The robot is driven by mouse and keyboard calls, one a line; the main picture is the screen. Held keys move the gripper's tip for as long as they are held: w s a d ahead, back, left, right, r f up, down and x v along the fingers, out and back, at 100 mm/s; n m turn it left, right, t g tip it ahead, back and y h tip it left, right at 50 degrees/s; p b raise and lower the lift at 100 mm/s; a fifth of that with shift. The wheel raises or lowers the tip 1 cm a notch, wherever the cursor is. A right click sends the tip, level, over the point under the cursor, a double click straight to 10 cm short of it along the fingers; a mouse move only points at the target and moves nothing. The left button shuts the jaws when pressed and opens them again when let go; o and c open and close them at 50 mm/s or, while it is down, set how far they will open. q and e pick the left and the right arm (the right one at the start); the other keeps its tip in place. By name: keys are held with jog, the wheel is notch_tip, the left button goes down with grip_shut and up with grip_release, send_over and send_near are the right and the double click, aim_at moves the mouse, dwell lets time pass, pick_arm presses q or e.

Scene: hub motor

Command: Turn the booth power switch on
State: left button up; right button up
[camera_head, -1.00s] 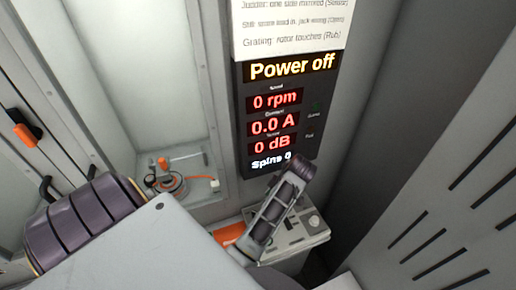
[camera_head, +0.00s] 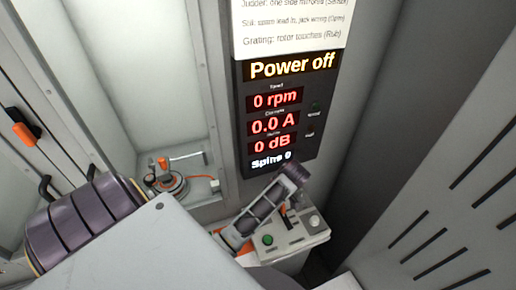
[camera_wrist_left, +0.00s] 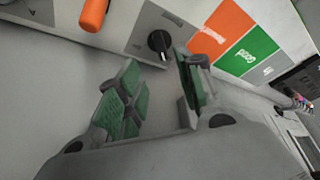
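The display (camera_head: 283,110) in the head view reads "Power off", 0 rpm, 0.0 A and 0 dB. Below it is a control box (camera_head: 296,243) with a green button (camera_head: 268,240) and a pale round button. In the left wrist view, a black rotary knob (camera_wrist_left: 159,41) sits on a dark grey plate; no label confirms it as the power switch. My left gripper (camera_wrist_left: 160,88) is open and empty, its green-padded fingers apart, with the knob just beyond their tips. My left arm hides much of the head view's lower left. My right gripper is not in view.
An orange handle (camera_wrist_left: 94,14) is left of the knob in the wrist view. Orange and green panels (camera_wrist_left: 246,54) lie right of it. In the head view, a small fixture (camera_head: 168,180) stands behind my arm, and a slotted grey wall (camera_head: 440,200) bounds the right.

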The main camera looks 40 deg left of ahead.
pick_arm(q)
jog(key=shift+p+x, duration=0.3)
jog(key=shift+x, duration=4.65)
jog(key=shift+s, duration=0.2)
grip_shut()
